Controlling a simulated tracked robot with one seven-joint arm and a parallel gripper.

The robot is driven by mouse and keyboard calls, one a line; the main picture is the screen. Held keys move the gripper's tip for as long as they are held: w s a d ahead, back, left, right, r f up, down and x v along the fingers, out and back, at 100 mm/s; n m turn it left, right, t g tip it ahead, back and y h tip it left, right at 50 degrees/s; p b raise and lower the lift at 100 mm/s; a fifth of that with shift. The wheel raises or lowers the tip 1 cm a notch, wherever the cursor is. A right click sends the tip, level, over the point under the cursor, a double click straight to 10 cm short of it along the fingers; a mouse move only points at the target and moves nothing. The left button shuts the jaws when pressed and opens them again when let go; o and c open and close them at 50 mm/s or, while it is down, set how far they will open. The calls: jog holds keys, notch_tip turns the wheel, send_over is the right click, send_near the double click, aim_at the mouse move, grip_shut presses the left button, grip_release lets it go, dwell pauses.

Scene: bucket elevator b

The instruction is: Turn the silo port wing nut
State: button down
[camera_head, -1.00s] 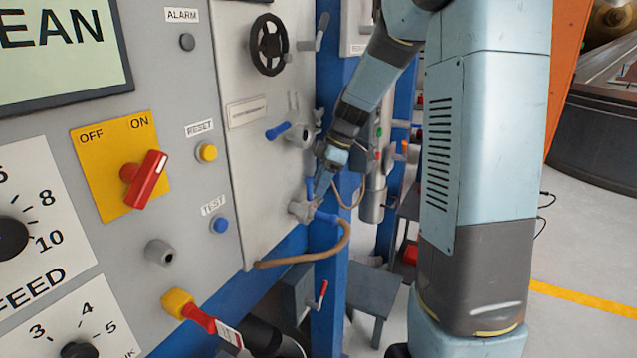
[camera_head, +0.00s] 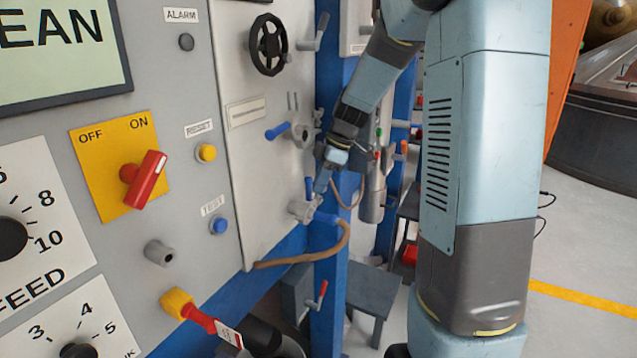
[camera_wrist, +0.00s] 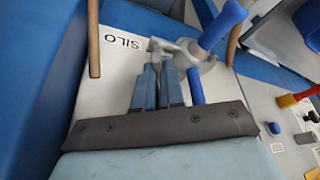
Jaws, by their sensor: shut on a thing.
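The silo port (camera_head: 302,209) is a grey metal fitting low on the light panel, with blue handles beside it. In the wrist view the port (camera_wrist: 190,55) stands beside the upside-down "SILO" label (camera_wrist: 121,42). A small grey wing nut (camera_wrist: 156,45) sits at the port's left side in that view. My gripper (camera_wrist: 163,68) is shut on the wing nut, its two blue-grey fingers close together. In the head view my gripper (camera_head: 319,188) reaches down to the port from above. The fingers partly hide the nut, and its exact angle is hard to tell.
A brown hose (camera_head: 305,258) curves away below the port. A blue handle (camera_wrist: 222,24) stands close to the fingers. Another blue-handled valve (camera_head: 280,131) and a black handwheel (camera_head: 268,45) are higher on the panel. A blue post (camera_head: 330,285) stands just right of it.

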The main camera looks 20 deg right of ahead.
jog(key=shift+a, duration=0.2)
jog(key=shift+d, duration=0.1)
jog(key=m+t, duration=0.1)
jog(key=m, duration=0.2)
jog(key=shift+s+m+h, duration=0.15)
jog(key=shift+m+h, duration=0.15)
jog(key=shift+m, duration=0.1)
jog(key=shift+s+f+m+t+h, duration=0.1)
jog(key=shift+m+t+h, duration=0.3)
jog(key=shift+m, duration=0.85)
jog(key=shift+m+t+h, duration=0.3)
jog(key=shift+m+t, duration=0.2)
jog(key=shift+m, duration=0.75)
